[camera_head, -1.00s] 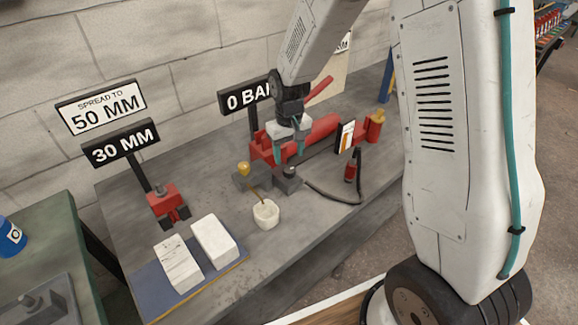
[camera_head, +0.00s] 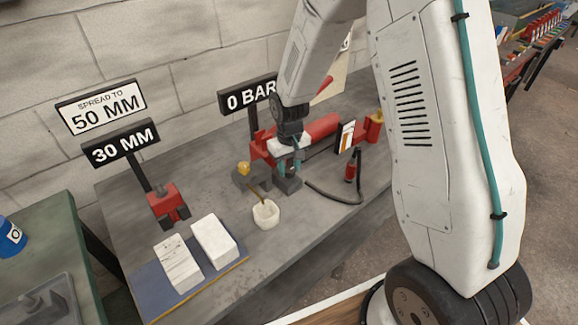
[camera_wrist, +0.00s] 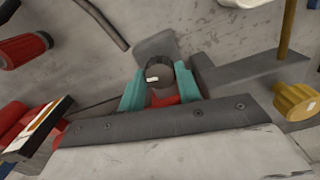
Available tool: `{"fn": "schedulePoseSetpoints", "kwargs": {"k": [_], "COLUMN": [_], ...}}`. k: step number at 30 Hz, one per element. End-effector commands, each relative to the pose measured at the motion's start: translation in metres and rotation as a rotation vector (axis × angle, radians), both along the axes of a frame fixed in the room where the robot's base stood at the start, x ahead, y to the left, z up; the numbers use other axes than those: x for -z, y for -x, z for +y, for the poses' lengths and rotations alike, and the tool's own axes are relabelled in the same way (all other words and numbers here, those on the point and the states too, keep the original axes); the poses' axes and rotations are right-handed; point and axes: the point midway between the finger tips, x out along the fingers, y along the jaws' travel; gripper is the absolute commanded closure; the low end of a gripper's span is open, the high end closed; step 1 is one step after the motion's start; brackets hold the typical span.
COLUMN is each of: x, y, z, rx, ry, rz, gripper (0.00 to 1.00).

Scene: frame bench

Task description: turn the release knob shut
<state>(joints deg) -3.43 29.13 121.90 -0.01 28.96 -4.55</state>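The release knob, a dark round knob (camera_wrist: 158,74) with a white mark, shows in the wrist view between the teal fingertips of my gripper (camera_wrist: 160,85). The fingers stand apart on either side of it, and I see no clear grip on it. In the head view my gripper (camera_head: 290,167) is over a dark block (camera_head: 287,185) in front of the red pump body (camera_head: 322,126); the knob is largely hidden there by the fingers. A sign (camera_head: 249,95) behind reads 0 BAR.
A black hose (camera_head: 335,198) curves to the right. A red spreader (camera_head: 167,204) and two pale blocks (camera_head: 214,241) are farther left, under signs reading 30 MM and SPREAD TO 50 MM.

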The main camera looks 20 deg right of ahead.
Motion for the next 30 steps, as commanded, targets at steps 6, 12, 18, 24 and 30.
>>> {"fn": "schedulePoseSetpoints", "kwargs": {"k": [6,12,18,24,30], "x": [-0.0003,-0.0004,-0.0005,-0.0005,-0.0006], "y": [0.0,-0.0001,-0.0001,-0.0002,-0.0002], "z": [0.0,-0.0001,-0.0001,0.0,-0.0001], "rx": [0.029,0.125,0.289,0.479,0.669], "ry": [0.0,0.0,0.0,0.0,0.0], "rz": [0.0,0.0,0.0,0.0,0.0], "gripper": [0.89,0.89,0.89,0.89,0.89]}}
